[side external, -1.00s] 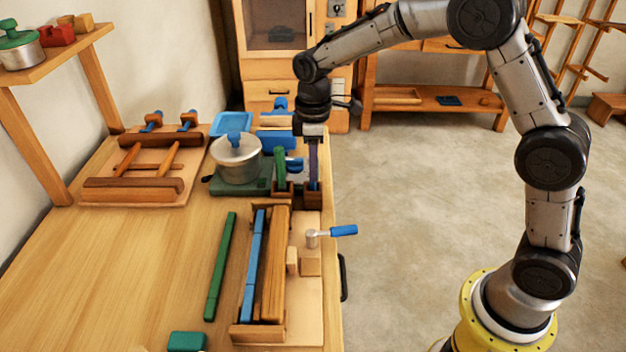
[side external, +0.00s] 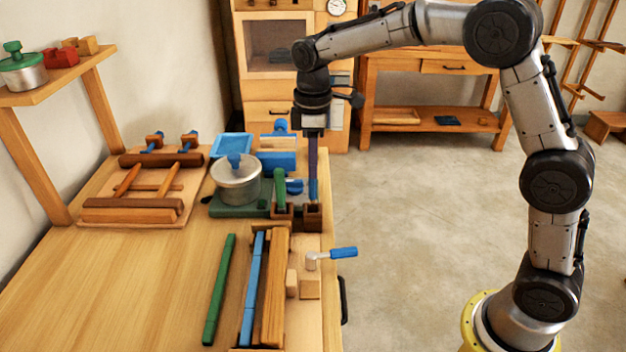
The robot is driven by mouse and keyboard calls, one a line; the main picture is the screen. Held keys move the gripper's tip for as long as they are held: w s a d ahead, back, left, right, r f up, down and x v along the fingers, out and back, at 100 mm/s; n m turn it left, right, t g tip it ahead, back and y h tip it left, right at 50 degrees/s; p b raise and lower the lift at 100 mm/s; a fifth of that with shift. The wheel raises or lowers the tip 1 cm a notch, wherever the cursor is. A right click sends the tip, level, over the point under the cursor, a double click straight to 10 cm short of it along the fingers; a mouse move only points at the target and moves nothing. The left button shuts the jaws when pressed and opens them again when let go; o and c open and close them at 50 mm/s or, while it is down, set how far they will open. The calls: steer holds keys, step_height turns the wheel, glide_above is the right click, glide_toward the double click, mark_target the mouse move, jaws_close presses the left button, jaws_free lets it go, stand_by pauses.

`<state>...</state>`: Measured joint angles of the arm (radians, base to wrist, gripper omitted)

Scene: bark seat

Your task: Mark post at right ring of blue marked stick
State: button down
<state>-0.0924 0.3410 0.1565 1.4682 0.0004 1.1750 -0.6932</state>
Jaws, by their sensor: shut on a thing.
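My gripper (side external: 314,130) is shut on a purple marker with a blue lower end (side external: 313,160), held upright over the dark brown holder (side external: 313,217). Its lower tip is at the holder's top; I cannot tell whether it is clear of it. A long blue stick (side external: 252,290) lies lengthwise in the wooden fixture beside a brown wooden post (side external: 273,295). Thin dark marks cross the blue stick, but its rings are too small to make out clearly. My gripper is beyond the stick and post, apart from them.
A green stick (side external: 219,290) lies left of the fixture. A blue-handled crank (side external: 342,252) sticks out at the right edge. A green upright piece (side external: 279,188) stands by the holder, near a lidded pot (side external: 236,182). A wooden rack (side external: 140,190) is at left. The front left bench is clear.

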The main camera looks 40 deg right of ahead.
step_height(320, 180, up, 3)
steer(key=shift+r, duration=0.2)
steer(key=shift+s+r+m, duration=0.1)
steer(key=shift+r+m, duration=0.1)
steer(key=shift+m, duration=0.1)
steer(key=shift+a+r+m, duration=0.2)
steer(key=shift+a+m, duration=0.05)
steer(key=shift+m, duration=0.05)
steer(key=s+a+r+n, duration=0.1)
steer(key=s+a, duration=0.2)
steer(key=a, duration=0.9)
steer(key=shift+a+f, duration=0.2)
steer(key=shift+f, duration=0.7)
steer(key=shift+a+f, duration=0.2)
steer(key=shift+f, duration=0.75)
steer(key=shift+a+f, duration=0.2)
steer(key=shift+f, duration=0.7)
steer(key=shift+f, duration=0.6)
steer(key=shift+s+d+f, duration=0.15)
steer(key=shift+s+d, duration=0.25)
steer(key=shift+d, duration=0.05)
